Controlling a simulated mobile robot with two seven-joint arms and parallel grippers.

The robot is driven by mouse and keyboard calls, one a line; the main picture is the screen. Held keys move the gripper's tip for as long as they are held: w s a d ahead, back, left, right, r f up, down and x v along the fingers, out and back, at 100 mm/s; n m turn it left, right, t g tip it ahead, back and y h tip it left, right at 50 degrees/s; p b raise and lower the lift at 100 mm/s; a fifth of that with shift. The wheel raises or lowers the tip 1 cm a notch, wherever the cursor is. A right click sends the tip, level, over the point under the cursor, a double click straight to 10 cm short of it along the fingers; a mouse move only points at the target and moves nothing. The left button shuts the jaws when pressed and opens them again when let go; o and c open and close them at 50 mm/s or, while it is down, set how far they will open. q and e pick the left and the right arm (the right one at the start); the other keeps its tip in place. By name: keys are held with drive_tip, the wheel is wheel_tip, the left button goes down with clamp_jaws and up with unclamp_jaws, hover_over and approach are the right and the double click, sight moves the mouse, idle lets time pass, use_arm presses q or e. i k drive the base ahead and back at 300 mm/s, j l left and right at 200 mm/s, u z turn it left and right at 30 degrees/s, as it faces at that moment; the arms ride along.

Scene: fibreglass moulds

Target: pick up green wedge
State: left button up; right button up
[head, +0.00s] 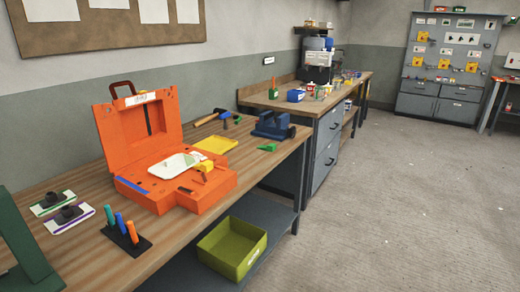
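A small green wedge (267,148) lies on the wooden workbench top (85,270), close to its right edge. It is just in front of the blue vise (272,125) and to the right of the yellow tray (216,144). Nothing covers the wedge from here. Neither of my grippers shows in the head view.
An open orange case (155,195) fills the middle of the bench. A green bin (230,250) sits on the lower shelf. Open floor (400,200) lies to the right.

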sight(271, 148)
drive_tip(key=i+u, duration=0.1)
drive_tip(key=u, duration=0.25)
drive_tip(key=i+l+u, duration=0.1)
drive_tip(key=u, duration=0.2)
drive_tip(key=l+u, duration=0.2)
drive_tip(key=u, duration=0.15)
drive_tip(key=i+l+u, duration=0.3)
drive_tip(key=l, duration=0.2)
drive_tip(key=l+u, duration=0.2)
drive_tip(key=i+l+u, duration=0.15)
drive_tip(key=l, duration=0.45)
drive_tip(key=i+l+u, duration=0.1)
drive_tip(key=l, duration=0.5)
drive_tip(key=l+u, duration=0.15)
drive_tip(key=l, duration=0.45)
drive_tip(key=i+l, duration=0.1)
drive_tip(key=l, duration=1.1)
drive_tip(key=i+l, duration=0.15)
drive_tip(key=l, duration=0.4)
